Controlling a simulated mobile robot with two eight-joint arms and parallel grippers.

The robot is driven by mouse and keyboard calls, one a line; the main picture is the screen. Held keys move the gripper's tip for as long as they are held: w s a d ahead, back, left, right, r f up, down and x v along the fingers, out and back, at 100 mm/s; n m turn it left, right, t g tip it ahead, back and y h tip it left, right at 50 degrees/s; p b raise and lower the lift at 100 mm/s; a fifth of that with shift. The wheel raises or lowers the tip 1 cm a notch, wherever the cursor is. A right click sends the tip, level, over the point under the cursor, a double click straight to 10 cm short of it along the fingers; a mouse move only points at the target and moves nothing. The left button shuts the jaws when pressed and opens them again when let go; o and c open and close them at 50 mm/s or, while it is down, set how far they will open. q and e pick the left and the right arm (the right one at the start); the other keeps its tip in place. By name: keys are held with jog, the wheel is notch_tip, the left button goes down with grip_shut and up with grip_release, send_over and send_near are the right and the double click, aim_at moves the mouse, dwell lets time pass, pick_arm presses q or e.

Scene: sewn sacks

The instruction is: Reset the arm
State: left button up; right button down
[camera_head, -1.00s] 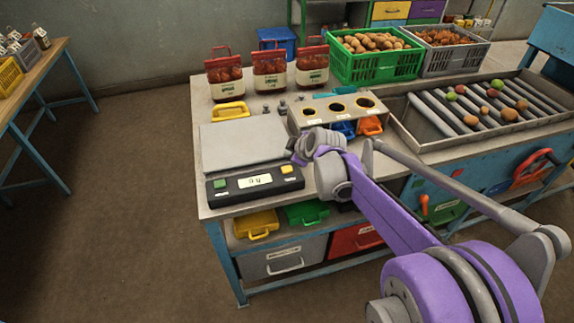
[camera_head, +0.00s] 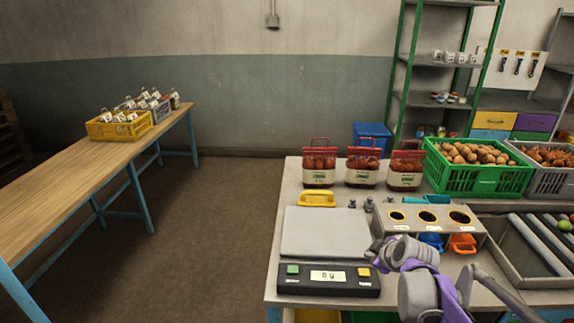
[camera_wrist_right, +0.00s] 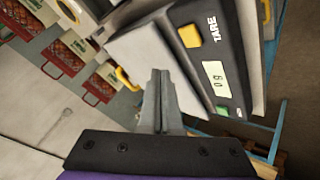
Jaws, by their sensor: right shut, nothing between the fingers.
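My right arm (camera_head: 420,285) comes in from the lower right in the head view, its wrist over the front right of the weighing scale (camera_head: 326,232). In the right wrist view my right gripper (camera_wrist_right: 160,78) is shut, with its fingers together and nothing between them. The scale also shows there (camera_wrist_right: 222,80), beyond the fingers, with its display, a yellow button and the word TARE. The scale's plate is empty and its display seems to read 0 g. My left gripper is not in view.
Three red sacks (camera_head: 319,166) stand in a row behind the scale. A green crate of potatoes (camera_head: 470,180), a holed box (camera_head: 440,222) and a roller tray (camera_head: 515,262) lie to the right. A wooden table (camera_head: 75,185) stands left with a yellow crate (camera_head: 118,130). Floor between is clear.

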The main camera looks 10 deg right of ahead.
jog(key=s+a+f+m+g, duration=0.1)
jog(key=s+a+f+m, duration=0.1)
jog(key=s+a, duration=0.3)
jog(key=s+a+f+m+g, duration=0.1)
jog(key=s+a, duration=0.4)
jog(key=s, duration=0.7)
jog(key=s+a+f+m+g, duration=0.1)
jog(key=s+a+f+m, duration=0.3)
jog(key=s, duration=0.4)
jog(key=shift+s+a+m, duration=0.3)
jog(key=shift+a+m, duration=0.25)
jog(key=shift+m, duration=0.25)
